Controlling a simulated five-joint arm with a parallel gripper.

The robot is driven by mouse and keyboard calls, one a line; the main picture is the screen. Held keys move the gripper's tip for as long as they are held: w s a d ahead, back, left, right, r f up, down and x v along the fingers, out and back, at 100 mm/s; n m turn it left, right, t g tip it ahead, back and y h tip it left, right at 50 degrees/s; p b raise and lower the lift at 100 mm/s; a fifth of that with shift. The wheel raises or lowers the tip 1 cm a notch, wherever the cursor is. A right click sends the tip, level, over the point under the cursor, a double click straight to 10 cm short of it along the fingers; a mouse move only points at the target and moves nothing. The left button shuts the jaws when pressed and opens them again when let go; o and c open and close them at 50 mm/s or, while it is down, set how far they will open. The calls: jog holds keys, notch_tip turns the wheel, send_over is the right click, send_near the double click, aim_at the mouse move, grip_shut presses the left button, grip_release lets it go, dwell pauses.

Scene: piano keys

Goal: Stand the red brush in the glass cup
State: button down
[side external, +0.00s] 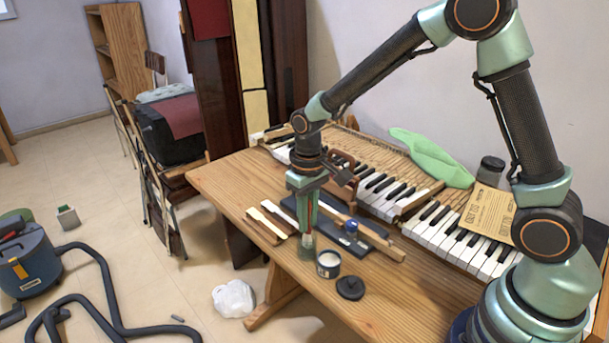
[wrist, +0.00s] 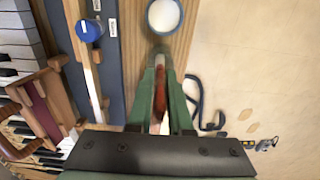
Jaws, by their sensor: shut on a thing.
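My gripper (side external: 306,222) points down over the front part of the wooden table and is shut on the red brush (side external: 309,212). The brush is roughly upright between the fingers. The wrist view shows its red handle (wrist: 160,96) between my green fingers (wrist: 160,62). The glass cup (side external: 307,253) is small and see-through, directly below my fingertips, beside a white-filled jar. The brush's lower end overlaps the cup in the side view; I cannot tell whether it is inside. In the wrist view the cup is mostly hidden by the fingers.
The open jar (side external: 328,263) stands just right of the cup; its black lid (side external: 350,288) lies nearby. A dark blue tray (side external: 370,238) with a long wooden piece lies behind. Pale key sticks (side external: 268,220) lie to the left. Piano keys (side external: 435,218) run along the back.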

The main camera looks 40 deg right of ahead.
jog(key=c, duration=0.8)
grip_release()
jog(key=shift+o, duration=0.2)
notch_tip(320, 180, up, 12)
jog(key=shift+r, duration=0.1)
jog(key=shift+s, duration=0.1)
jog(key=shift+s+d+r, duration=0.2)
jog(key=shift+r, duration=0.15)
jog(key=s+d+r+t, duration=0.2)
jog(key=s, duration=0.4)
jog(key=s+d+r+t, duration=0.2)
jog(key=s+d+t, duration=0.1)
jog(key=s, duration=0.2)
jog(key=shift+s+t, duration=0.3)
jog(key=shift+s, duration=0.05)
